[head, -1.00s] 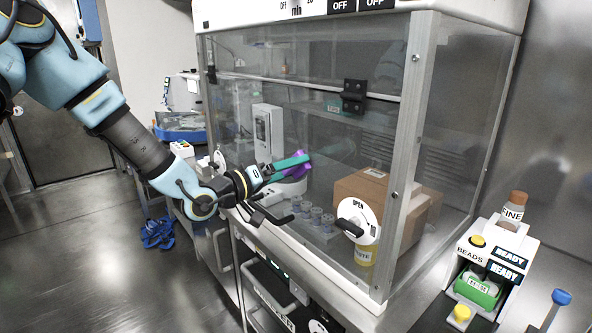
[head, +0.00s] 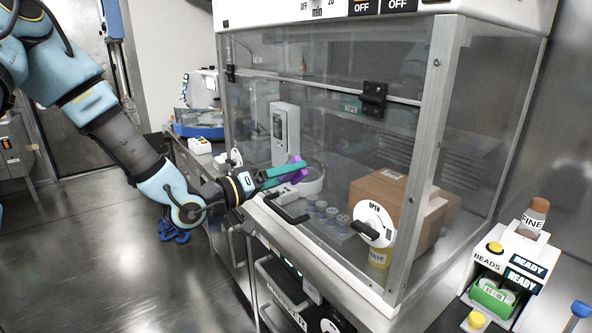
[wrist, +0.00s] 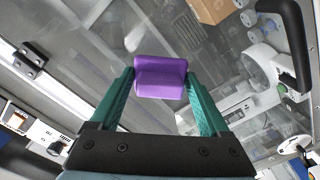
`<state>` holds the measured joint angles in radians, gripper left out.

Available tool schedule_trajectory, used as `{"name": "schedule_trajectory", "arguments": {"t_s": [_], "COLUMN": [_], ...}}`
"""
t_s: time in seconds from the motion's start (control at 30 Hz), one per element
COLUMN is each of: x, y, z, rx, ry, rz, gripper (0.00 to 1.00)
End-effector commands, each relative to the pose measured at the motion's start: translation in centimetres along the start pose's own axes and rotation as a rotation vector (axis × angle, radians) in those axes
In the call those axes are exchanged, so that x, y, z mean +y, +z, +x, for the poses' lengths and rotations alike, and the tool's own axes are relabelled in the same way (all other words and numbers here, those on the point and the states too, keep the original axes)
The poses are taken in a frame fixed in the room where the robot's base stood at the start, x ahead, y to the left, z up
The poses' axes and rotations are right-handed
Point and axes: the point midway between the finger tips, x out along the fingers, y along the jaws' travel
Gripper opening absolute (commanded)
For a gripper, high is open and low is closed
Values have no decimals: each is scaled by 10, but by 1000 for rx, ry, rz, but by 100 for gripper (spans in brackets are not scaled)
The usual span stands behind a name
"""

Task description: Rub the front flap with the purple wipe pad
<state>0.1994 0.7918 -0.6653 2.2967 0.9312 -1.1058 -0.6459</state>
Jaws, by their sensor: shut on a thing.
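The purple wipe pad (head: 297,163) is gripped between the green fingers of my gripper (head: 288,174). In the wrist view the pad (wrist: 160,77) spans the gap between both fingers. The front flap (head: 325,115) is the clear front panel of the cabinet, with a black latch (head: 373,98) and a black bar handle (head: 286,209) low on its left. My gripper is in front of the flap's lower left part, with the pad facing the panel. I cannot tell whether the pad touches it.
Behind the panel are a cardboard box (head: 392,200) and several small jars (head: 322,209). A white OPEN dial (head: 374,224) sits at the lower right front. A beads dispenser (head: 505,262) stands at the right. The floor (head: 110,265) at the left is clear.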

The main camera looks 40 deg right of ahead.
Motion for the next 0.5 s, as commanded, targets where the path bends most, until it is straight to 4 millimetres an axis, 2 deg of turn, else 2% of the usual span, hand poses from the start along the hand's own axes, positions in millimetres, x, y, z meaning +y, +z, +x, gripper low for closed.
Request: {"name": "schedule_trajectory", "arguments": {"t_s": [0.5], "x": [0], "y": [0], "z": [-9], "rx": [0], "ry": [-1], "rz": [-1], "gripper": [36]}}
